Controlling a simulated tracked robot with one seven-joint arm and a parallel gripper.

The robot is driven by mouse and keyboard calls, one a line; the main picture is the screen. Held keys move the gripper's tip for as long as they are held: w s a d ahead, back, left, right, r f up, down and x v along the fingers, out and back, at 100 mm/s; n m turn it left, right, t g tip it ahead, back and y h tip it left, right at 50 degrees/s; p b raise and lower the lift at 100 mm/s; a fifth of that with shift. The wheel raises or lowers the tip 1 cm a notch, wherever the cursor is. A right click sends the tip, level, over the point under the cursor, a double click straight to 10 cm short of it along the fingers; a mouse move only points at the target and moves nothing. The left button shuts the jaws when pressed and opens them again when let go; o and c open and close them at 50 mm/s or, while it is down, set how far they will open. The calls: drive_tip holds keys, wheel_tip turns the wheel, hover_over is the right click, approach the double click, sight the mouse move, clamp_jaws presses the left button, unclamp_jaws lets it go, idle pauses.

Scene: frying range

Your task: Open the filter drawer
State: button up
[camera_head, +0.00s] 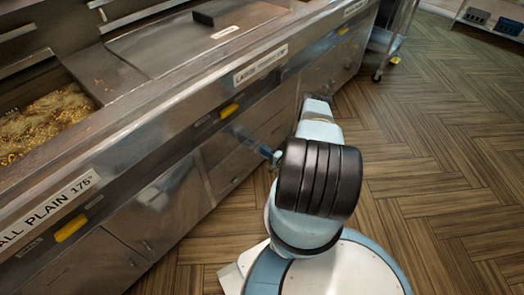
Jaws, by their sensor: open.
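The steel frying range (160,110) runs diagonally from the lower left to the top. Its front has lower steel panels (160,205) with thin seams; they look closed. I cannot tell which one is the filter drawer. My gripper (268,152) is only partly visible, a small teal and dark end poking out left of my black wrist. It is open, near the lower front panels under the middle label. A blurred shape beside it on the steel looks like a reflection. I cannot tell whether it touches the front, and no held object shows.
Yellow tabs (70,228) sit along the range front. A pan of fried food (45,122) is at the left, and a black block (203,19) lies on the steel lid. A wheeled rack (393,40) stands at the top. The wooden floor (450,180) at right is clear.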

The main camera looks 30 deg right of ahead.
drive_tip(key=shift+w+a, duration=0.25)
drive_tip(key=shift+w, duration=0.45)
clamp_jaws()
drive_tip(key=shift+s, duration=0.1)
